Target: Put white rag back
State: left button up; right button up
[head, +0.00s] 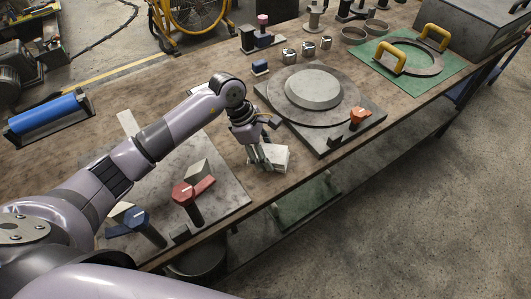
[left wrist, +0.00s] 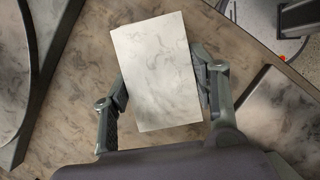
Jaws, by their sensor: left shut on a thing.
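The white rag (head: 277,158) is a pale, block-like folded piece with grey smudges, at the front edge of the brown workbench. My left gripper (head: 259,163) is shut on it, pointing down. In the left wrist view the white rag (left wrist: 155,70) shows as a pale rectangle between the two fingers of the left gripper (left wrist: 160,88), one finger at each side. I cannot tell whether the rag touches the bench or hangs just above it. My right gripper is not in view.
A grey plate with a round turntable (head: 312,89) lies right of the rag. Left of it, a grey board (head: 228,196) carries a red-topped tool (head: 193,194) and a blue-topped tool (head: 136,221). A green mat (head: 437,88) with yellow handles is farther right. The bench's front edge is close.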

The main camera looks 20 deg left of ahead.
pick_arm(q)
jog(key=shift+f, duration=0.9)
jog(key=o, duration=0.7)
jog(key=shift+c, duration=0.2)
jog(key=o, duration=0.5)
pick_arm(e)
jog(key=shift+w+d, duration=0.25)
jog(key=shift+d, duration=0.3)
